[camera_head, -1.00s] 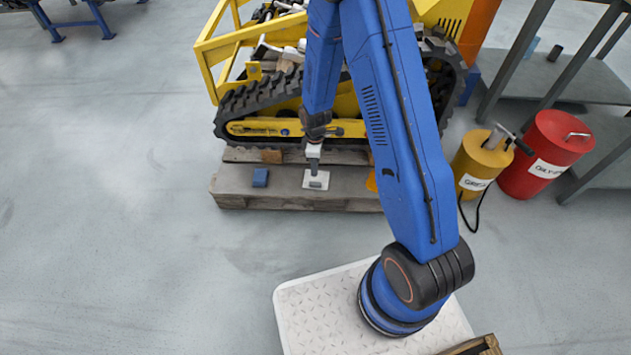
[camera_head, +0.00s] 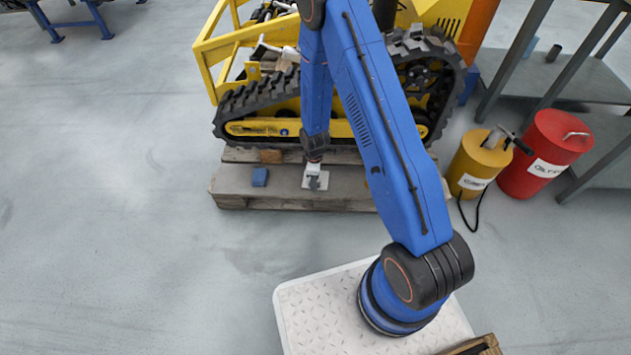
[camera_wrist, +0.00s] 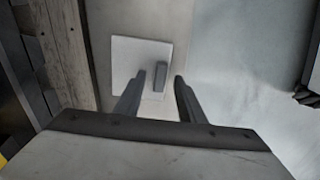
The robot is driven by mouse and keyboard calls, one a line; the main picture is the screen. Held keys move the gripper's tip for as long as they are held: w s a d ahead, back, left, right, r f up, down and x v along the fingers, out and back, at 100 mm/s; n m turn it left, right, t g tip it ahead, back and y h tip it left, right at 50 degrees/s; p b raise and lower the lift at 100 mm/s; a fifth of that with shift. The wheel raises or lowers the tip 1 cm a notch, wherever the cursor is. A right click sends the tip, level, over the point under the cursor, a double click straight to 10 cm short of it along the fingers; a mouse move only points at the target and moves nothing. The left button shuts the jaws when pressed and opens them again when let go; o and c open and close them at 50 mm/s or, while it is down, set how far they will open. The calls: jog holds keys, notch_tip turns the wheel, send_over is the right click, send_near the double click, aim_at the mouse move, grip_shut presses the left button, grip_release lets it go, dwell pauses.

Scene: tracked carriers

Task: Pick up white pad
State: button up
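The white pad (camera_wrist: 127,62) is a flat square with a grey upright tab (camera_wrist: 162,77) on it. It lies on the wooden pallet, and in the head view the pad (camera_head: 311,183) is partly covered by my gripper. My gripper (camera_wrist: 170,76) is open, with its two fingers apart and the tab showing between and just beyond the fingertips in the wrist view. In the head view my gripper (camera_head: 315,181) is right over the pad. I cannot tell whether the fingers touch it.
The yellow tracked carrier (camera_head: 262,128) stands directly behind. A yellow canister (camera_head: 478,160) and a red canister (camera_head: 545,155) stand to the right. The floor at left is clear.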

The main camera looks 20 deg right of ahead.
jog(key=shift+f, duration=0.5)
jog(key=shift+c, duration=0.6)
grip_shut()
jog(key=shift+r, duration=0.1)
